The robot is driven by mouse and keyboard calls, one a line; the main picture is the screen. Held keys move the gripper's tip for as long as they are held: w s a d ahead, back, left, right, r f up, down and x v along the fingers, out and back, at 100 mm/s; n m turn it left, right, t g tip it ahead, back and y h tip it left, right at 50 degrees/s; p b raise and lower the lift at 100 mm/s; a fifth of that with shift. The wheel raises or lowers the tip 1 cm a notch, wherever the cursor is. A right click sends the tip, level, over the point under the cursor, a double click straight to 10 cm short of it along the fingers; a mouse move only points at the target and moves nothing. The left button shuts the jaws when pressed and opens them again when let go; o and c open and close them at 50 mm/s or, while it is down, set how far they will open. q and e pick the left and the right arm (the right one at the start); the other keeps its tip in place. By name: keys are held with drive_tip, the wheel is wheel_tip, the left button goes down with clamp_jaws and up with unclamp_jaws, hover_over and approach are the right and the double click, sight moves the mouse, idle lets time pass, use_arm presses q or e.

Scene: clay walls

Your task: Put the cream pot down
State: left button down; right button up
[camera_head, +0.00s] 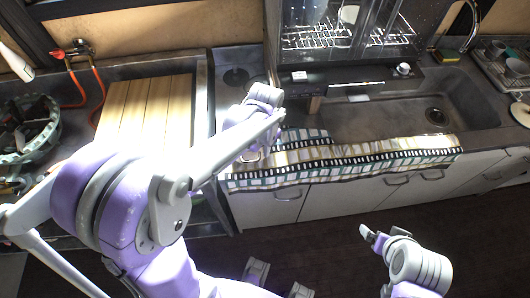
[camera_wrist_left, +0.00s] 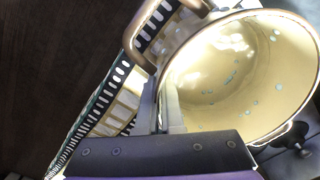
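The cream pot (camera_wrist_left: 235,75) fills the right of the left wrist view. Its mouth faces the camera, and its pale yellow inside is speckled with small bluish spots. A brownish handle (camera_wrist_left: 142,28) arches at its upper left. My left gripper (camera_wrist_left: 166,112) is shut on the pot's wall at the near left rim. In the head view, my left arm reaches over the counter's front edge and hides most of the pot and the fingertips. My right gripper (camera_head: 374,238) is over the dark floor at lower right, away from the counter; its opening is unclear.
A striped cloth (camera_head: 350,157) drapes along the counter's front edge by the sink (camera_head: 385,118). A slatted wooden board (camera_head: 145,108) lies at left, beside a bowl (camera_head: 35,140). A dish rack (camera_head: 318,38) stands behind; cups (camera_head: 497,50) sit at far right.

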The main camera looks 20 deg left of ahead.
use_arm(q)
drive_tip(key=shift+f, duration=1.2)
drive_tip(key=shift+f, duration=0.15)
drive_tip(key=c, duration=1.1)
unclamp_jaws()
drive_tip(key=shift+o, duration=0.2)
